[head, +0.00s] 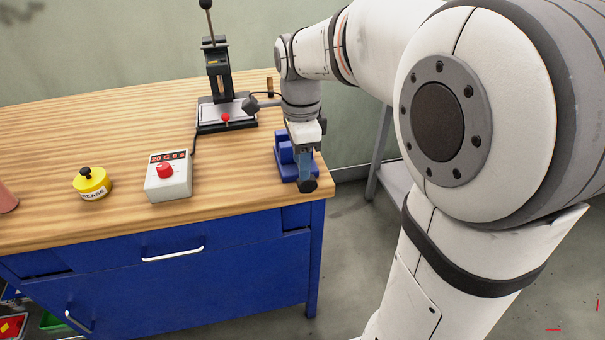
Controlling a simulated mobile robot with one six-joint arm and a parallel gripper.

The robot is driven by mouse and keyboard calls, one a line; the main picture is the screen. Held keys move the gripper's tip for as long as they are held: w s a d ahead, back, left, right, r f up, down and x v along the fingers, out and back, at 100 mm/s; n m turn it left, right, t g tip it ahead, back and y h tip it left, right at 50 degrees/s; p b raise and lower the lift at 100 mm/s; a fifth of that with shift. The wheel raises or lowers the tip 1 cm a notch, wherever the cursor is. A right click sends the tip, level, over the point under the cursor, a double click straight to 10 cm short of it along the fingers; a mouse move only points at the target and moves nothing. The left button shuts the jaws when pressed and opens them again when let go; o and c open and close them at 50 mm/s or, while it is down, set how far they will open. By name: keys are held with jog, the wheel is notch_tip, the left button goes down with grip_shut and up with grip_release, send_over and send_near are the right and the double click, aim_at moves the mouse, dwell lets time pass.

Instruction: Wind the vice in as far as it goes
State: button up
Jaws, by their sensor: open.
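The blue vice (284,153) is at the right front corner of the wooden bench. My gripper (306,178) points down at the vice's front right side and covers part of it. Its fingers are open, with the tips low by the bench edge. The dark end piece there may be a fingertip or part of the vice's handle; I cannot tell which. The handle and the gap between the vice's jaws are not clearly visible, and I cannot tell whether my fingers touch the vice.
A lever press (218,85) on a plate stands behind, left of my arm. Blue drawers are below; a grey stand (382,150) is right of the bench.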

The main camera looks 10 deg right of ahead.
aim_at(307, 184)
notch_tip(307, 184, down, 6)
jog(key=shift+r+b, duration=0.1)
jog(key=shift+b, duration=0.3)
jog(key=shift+c, duration=0.3)
grip_shut()
jog(key=shift+d, duration=0.25)
jog(key=shift+a, duration=0.1)
